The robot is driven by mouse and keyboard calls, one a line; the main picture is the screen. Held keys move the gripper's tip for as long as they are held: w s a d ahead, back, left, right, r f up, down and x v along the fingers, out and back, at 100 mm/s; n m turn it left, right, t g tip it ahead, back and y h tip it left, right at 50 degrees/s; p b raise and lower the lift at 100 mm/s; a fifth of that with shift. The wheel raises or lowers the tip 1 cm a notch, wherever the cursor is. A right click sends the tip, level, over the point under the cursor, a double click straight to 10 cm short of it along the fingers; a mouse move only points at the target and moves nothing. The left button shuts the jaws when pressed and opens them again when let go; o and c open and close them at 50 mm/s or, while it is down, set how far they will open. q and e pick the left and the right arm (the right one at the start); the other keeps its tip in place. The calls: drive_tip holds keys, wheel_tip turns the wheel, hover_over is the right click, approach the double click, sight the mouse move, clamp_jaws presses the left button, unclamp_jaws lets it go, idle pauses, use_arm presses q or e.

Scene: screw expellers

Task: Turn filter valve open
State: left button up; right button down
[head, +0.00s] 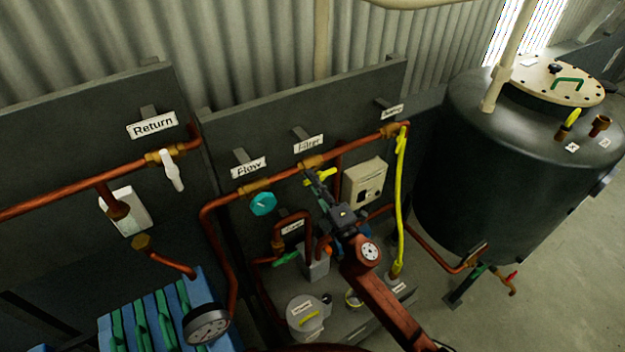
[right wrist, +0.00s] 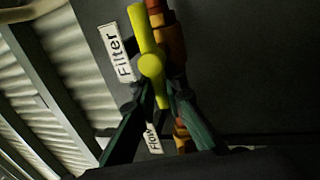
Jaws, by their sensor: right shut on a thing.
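The filter valve has a yellow handle (head: 321,178) on the copper pipe under the white "Filter" label (head: 308,143) in the head view. In the right wrist view the yellow handle (right wrist: 151,65) runs nearly upright beside the "Filter" label (right wrist: 117,52) and the brass valve body (right wrist: 174,42). My right gripper (head: 318,184) reaches up to the handle from below. Its two dark green fingers (right wrist: 158,98) sit on either side of the handle's lower end and are shut on it. My left gripper is in neither view.
A teal Flow valve knob (head: 263,204) is left of the filter valve. A pale control box (head: 365,183) and a yellow hose (head: 400,200) are close on the right. A dark tank (head: 470,150) stands farther right. The Return valve's white handle (head: 172,171) is at left.

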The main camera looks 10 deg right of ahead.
idle(0.3)
drive_tip(key=c, duration=2)
unclamp_jaws()
drive_tip(key=shift+o, duration=0.2)
drive_tip(key=v, duration=1.2)
drive_tip(key=shift+f, duration=0.1)
